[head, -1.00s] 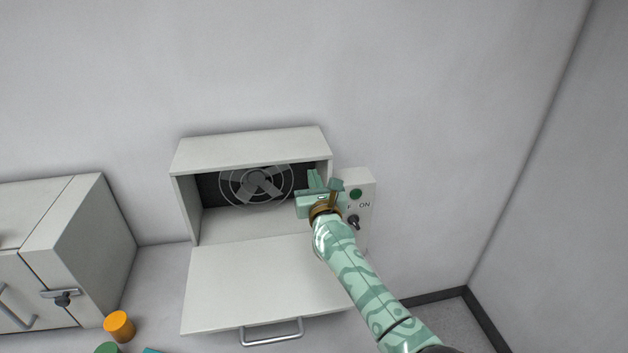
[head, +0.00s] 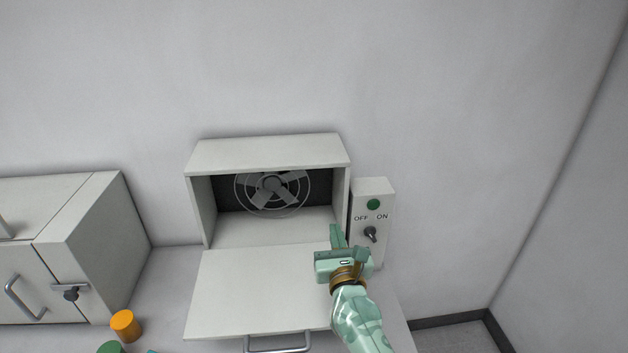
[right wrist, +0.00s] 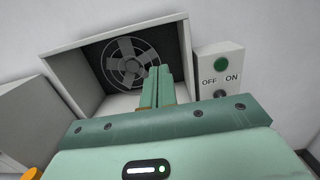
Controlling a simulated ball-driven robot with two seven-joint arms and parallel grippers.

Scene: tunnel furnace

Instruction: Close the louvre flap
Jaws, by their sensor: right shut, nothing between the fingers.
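The louvre flap (head: 250,292) is a flat pale grey panel. It hangs open, folded down toward me in front of the box housing (head: 265,152), with a metal bar handle (head: 278,345) at its near edge. A round fan (head: 272,190) shows inside the open housing, and also in the right wrist view (right wrist: 128,62). My right gripper (head: 338,236) is shut and empty, over the right side of the flap near the housing's opening. Its closed fingers (right wrist: 157,85) point toward the opening in the right wrist view. I cannot tell whether it touches the flap. My left gripper is out of view.
A switch box (head: 374,210) with a green lamp and an OFF/ON knob (head: 371,234) stands right of the housing. A grey cabinet (head: 80,240) with a latch stands left. An orange cylinder (head: 125,325) and a green one (head: 110,348) sit at the lower left.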

